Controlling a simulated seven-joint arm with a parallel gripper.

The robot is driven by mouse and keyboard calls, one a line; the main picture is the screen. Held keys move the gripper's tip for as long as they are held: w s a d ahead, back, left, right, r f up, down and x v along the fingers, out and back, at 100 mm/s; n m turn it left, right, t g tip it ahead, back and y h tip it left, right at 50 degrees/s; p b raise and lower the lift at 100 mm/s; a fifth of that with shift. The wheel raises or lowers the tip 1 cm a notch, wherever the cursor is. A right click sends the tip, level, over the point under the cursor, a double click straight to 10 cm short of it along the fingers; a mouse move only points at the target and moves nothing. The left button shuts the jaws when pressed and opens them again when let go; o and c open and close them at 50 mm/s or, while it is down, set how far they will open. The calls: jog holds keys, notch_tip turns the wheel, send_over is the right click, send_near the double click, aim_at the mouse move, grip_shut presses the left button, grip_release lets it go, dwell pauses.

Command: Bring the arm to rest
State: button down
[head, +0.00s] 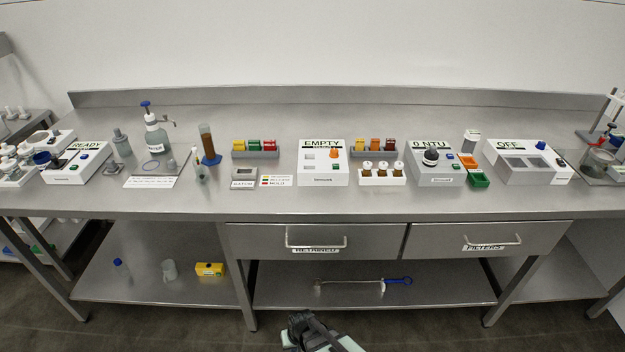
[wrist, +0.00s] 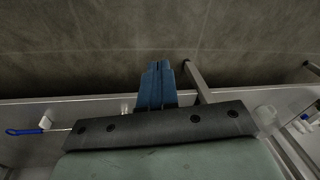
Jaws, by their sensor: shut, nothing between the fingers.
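My gripper (wrist: 157,86) shows in the wrist view with its two blue fingers together and nothing between them. It points toward the dark tiled floor, clear of any object. In the head view, part of my arm (head: 318,332) shows at the bottom middle, in front of the lower shelf and below the drawers. The fingertips cannot be made out in the head view.
The steel bench (head: 300,205) carries several instruments, racks and bottles, well away from my arm. Two shut drawers (head: 315,240) hang under its top. A blue-ended tool (head: 360,281) lies on the lower shelf (head: 430,297). The floor (wrist: 70,45) in front is clear.

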jog(key=s+d+f+m+g+h, duration=0.1)
jog(key=s+d+m+g, duration=0.2)
jog(key=s+d, duration=1.8)
jog(key=d+g, duration=0.2)
jog(key=g, duration=0.2)
jog(key=shift+d+f+g+h, duration=0.15)
jog(key=shift+f+g+h, duration=0.15)
jog(key=shift+h, duration=0.1)
jog(key=c, duration=1.9)
grip_release()
